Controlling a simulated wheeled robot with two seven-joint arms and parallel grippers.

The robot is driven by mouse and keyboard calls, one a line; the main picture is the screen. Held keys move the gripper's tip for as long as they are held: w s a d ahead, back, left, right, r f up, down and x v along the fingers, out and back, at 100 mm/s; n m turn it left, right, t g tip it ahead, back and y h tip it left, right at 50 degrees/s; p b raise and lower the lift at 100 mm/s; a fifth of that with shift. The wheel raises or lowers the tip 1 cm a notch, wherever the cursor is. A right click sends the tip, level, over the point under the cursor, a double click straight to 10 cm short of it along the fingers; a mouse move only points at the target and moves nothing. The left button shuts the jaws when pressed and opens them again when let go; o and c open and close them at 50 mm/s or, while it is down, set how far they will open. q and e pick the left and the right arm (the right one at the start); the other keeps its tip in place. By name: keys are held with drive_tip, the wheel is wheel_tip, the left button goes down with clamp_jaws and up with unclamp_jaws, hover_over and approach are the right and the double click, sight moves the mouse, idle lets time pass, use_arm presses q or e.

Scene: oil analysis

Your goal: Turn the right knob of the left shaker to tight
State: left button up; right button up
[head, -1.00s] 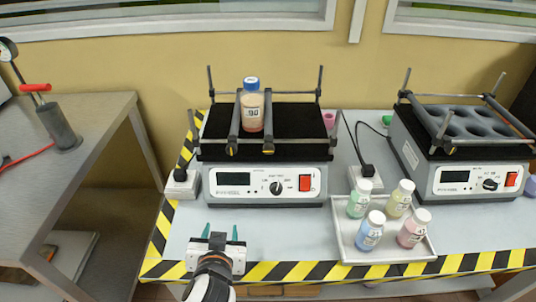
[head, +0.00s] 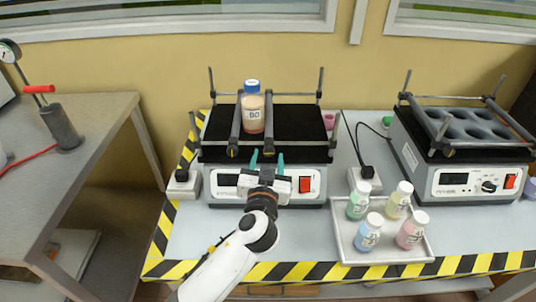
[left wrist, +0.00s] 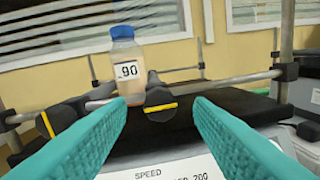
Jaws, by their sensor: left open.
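The left shaker (head: 310,157) stands on the bench with a bottle (head: 254,114), blue-capped and labelled 90, upright between two bars on its black top. Its right knob (head: 269,150) is a dark knob at the near end of the right bar. In the left wrist view the right knob (left wrist: 160,100) has a nearly level yellow line, while the left knob (left wrist: 58,118) has a steep one. My left gripper (head: 267,160) is open, its teal fingers pointing at the right knob from the front, apart from it. The knob shows between the fingers in the wrist view. My right gripper is not in view.
A second shaker (head: 458,185) stands at the right. A white tray (head: 385,252) with several small bottles lies in front, between the shakers. Posts (head: 320,84) rise at the shaker's corners. The bench front left of the tray is clear apart from my arm.

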use_arm(q)
drive_tip(key=shift+w, duration=0.8)
drive_tip(key=c, duration=1)
